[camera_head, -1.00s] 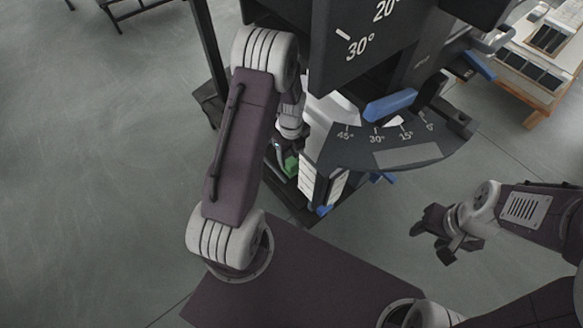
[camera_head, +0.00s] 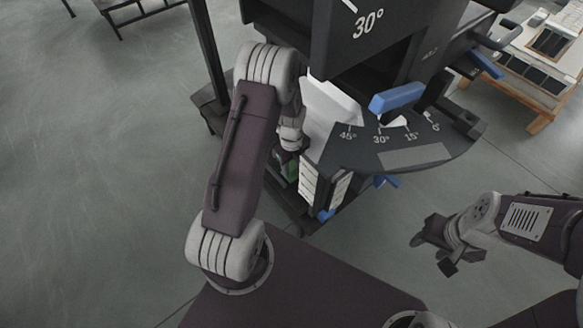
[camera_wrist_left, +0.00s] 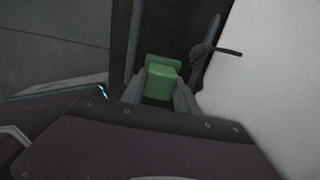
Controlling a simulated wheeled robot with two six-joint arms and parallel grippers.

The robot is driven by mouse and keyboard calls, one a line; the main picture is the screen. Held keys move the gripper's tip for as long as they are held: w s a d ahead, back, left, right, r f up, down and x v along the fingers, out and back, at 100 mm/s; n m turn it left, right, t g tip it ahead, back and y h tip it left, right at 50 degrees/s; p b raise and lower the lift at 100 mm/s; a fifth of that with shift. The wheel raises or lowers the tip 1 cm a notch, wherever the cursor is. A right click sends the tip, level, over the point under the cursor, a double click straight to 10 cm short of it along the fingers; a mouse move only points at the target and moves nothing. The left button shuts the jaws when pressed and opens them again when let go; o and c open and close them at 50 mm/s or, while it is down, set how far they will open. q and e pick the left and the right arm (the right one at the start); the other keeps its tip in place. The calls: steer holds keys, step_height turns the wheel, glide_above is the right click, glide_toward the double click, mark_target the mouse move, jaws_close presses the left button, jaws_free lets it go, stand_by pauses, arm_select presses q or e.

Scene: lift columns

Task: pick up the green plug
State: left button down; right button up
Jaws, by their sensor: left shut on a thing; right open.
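The green plug (camera_wrist_left: 161,78) is a small green block in the left wrist view, between the two grey fingers of my left gripper (camera_wrist_left: 160,88). The gripper is shut on it. My right gripper (camera_head: 437,248) is open and empty over bare floor at the right.
A dark machine (camera_head: 340,60) with a degree scale (camera_head: 405,145) and blue handles (camera_head: 397,97) stands close in front of my left arm. A pale panel fills the right of the wrist view. A wooden table (camera_head: 535,65) is at the back right. Floor on the left is open.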

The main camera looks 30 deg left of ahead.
arm_select(q)
step_height(320, 180, up, 9)
steer(key=p, duration=0.5)
steer(key=shift+r+p, duration=0.45)
steer(key=shift+r, duration=0.1)
step_height(320, 180, up, 5)
steer(key=p, duration=0.5)
glide_above(292, 165)
steer(key=shift+s, duration=0.1)
steer(key=shift+f, duration=0.1)
